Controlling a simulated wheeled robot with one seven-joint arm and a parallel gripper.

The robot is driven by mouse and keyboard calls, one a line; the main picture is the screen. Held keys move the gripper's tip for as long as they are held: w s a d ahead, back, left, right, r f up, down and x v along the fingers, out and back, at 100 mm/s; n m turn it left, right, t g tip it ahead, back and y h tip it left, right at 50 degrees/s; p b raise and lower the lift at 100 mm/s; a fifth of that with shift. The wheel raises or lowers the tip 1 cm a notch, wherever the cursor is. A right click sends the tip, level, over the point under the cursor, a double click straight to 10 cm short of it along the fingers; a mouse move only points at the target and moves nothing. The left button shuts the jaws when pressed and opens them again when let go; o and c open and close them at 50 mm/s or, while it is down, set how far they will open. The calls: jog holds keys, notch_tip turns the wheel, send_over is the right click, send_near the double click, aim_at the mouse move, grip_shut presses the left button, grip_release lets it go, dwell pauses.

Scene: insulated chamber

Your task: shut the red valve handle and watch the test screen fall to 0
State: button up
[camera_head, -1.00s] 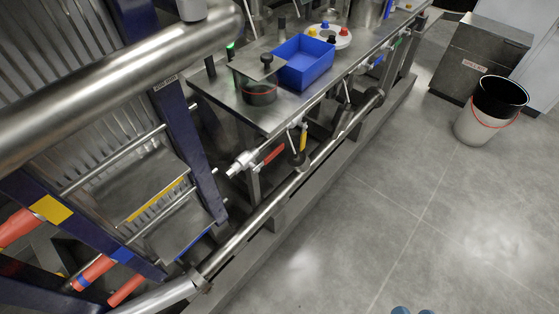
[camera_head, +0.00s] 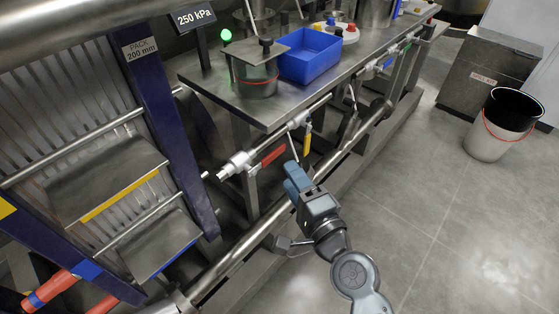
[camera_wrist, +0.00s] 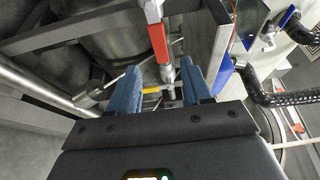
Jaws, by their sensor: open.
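The red valve handle (camera_head: 268,161) sticks out from a silver valve (camera_head: 237,165) under the front edge of the steel bench. It also shows in the wrist view (camera_wrist: 158,42), beyond my fingertips and roughly in line with the gap between them. My gripper (camera_head: 293,178) has blue fingers and is in front of the pipe rail, just right of and below the red handle. In the wrist view the fingers (camera_wrist: 160,80) are apart, with nothing held. A sign reading 250 kPa (camera_head: 194,17) is above the bench. I cannot make out a test reading.
A yellow handle (camera_head: 307,143) hangs right of the red one. The bench (camera_head: 215,96) holds a blue tray (camera_head: 311,66) and a lidded pot (camera_head: 257,80). A long pipe rail (camera_head: 245,247) runs below. A bucket (camera_head: 492,145) stands right; the floor between is clear.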

aim_at(277, 155)
jog(key=shift+x, duration=3.55)
jog(key=shift+c, duration=0.5)
grip_shut()
